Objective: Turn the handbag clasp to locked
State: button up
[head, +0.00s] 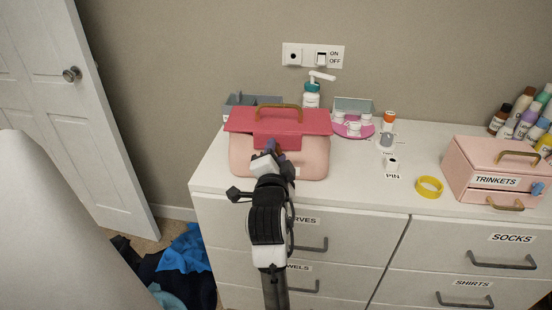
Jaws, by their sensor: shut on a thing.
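The handbag (306,163) stands upright on the white dresser top. It has a pale pink body, a darker pink flap (240,119) that is down over the front, and a tan handle (279,107) on top. My gripper (272,150) is at the front of the bag, just under the lower edge of the flap's tab, at the clasp. The gripper is shut on the clasp there. A small brownish part of the clasp (278,149) shows beside the fingers. My gripper and wrist hide most of the clasp, so its turn angle cannot be told.
A grey tray (236,100), a pump bottle (312,95) and a pink round tray (343,131) with small jars stand behind and right. Yellow tape (429,187), a trinkets box (497,167) and several bottles (524,115) are farther right. Clothes (186,250) lie on the floor left.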

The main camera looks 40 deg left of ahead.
jog(key=m+b, duration=0.1)
jog(key=m, duration=0.4)
jog(key=shift+m+b, duration=0.3)
jog(key=shift+b, duration=0.1)
dwell(0.4)
jog(key=o, duration=1)
